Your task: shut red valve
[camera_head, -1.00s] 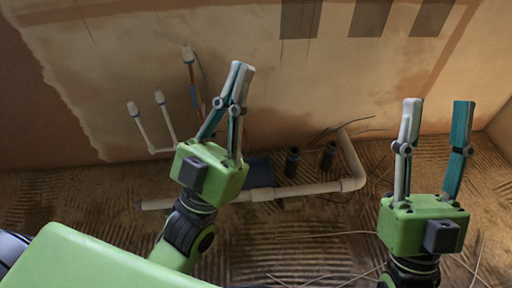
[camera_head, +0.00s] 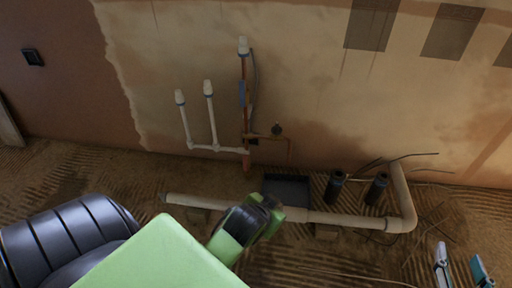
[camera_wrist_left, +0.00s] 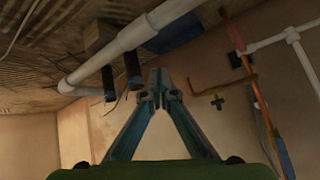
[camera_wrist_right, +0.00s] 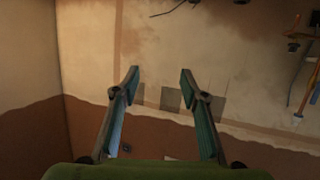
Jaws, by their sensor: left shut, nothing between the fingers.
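A small dark valve handle (camera_head: 277,130) sits on a thin copper pipe low on the plaster wall. It looks dark, and I cannot make out any red on it. In the left wrist view a dark cross-shaped handle (camera_wrist_left: 217,101) shows right of the fingers, apart from them. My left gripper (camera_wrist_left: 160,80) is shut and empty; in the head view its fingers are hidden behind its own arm. My right gripper (camera_head: 461,258) is open and empty at the lower right of the head view. Its spread fingers also show in the right wrist view (camera_wrist_right: 159,76).
White capped pipes (camera_head: 211,115) and an upright copper pipe (camera_head: 245,125) stand against the wall. A thick pale pipe (camera_head: 345,220) runs along the floor, with a dark box (camera_head: 287,189) and black stubs (camera_head: 336,187) behind it. Loose cables lie at the right.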

